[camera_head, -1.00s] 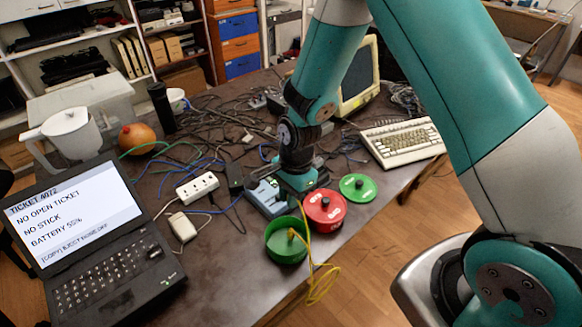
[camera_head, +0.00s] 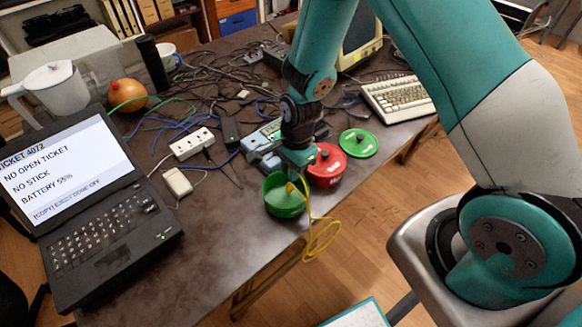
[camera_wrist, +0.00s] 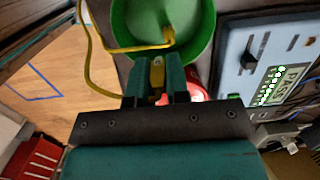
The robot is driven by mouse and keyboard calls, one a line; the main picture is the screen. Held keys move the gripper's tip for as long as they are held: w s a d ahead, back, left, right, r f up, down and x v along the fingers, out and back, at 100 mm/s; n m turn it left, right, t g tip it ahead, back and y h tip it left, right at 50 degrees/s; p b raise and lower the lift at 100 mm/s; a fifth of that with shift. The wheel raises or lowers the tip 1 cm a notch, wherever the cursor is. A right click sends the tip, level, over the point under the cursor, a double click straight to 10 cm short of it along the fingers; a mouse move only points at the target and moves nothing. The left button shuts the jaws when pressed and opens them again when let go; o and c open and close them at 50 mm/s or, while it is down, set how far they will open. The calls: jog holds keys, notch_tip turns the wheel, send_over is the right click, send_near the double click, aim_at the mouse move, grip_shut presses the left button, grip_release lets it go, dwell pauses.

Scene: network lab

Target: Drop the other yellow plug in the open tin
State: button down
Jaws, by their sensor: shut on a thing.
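The open green tin (camera_head: 285,207) stands near the table's front edge, and it also shows in the wrist view (camera_wrist: 207,45). One yellow plug (camera_wrist: 168,36) is inside it, with its yellow cable (camera_head: 322,238) running over the rim and hanging past the table edge. My gripper (camera_wrist: 158,70) is shut on the other yellow plug (camera_wrist: 157,66). In the head view my gripper (camera_head: 298,172) is at the tin's back rim. In the wrist view, the fingertips and held plug appear right at the rim. I cannot tell the exact height above it.
A lidded red tin (camera_head: 328,168) stands close right of the green tin, with a loose green lid (camera_head: 358,143) behind it. A blue tester (camera_wrist: 245,55) with lit green lamps and "PASS" is beside them. A white power strip (camera_head: 191,144) and a laptop (camera_head: 90,195) are to the left.

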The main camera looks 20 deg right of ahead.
jog(key=c, duration=1)
grip_release()
jog(key=shift+r, duration=0.1)
jog(key=r, duration=0.5)
jog(key=d+r, duration=0.1)
jog(key=r, duration=0.5)
jog(key=d+r+b, duration=0.1)
jog(key=r, duration=0.5)
jog(key=shift+w, duration=0.3)
jog(key=s+a+r+n+y, duration=0.1)
jog(key=s+a+r+n, duration=0.1)
jog(key=s+r+n, duration=0.2)
jog(key=s+a+r+n+y, duration=0.1)
jog(key=s+r+n, duration=0.3)
jog(key=s+n, duration=0.5)
jog(key=s+a+r+n, duration=0.3)
jog(key=s+n, duration=0.3)
jog(key=n, duration=0.2)
jog(key=shift+s+a+r+n+y, duration=0.15)
jog(key=shift+a+r+n+y, duration=0.15)
jog(key=shift+a+r+y, duration=0.1)
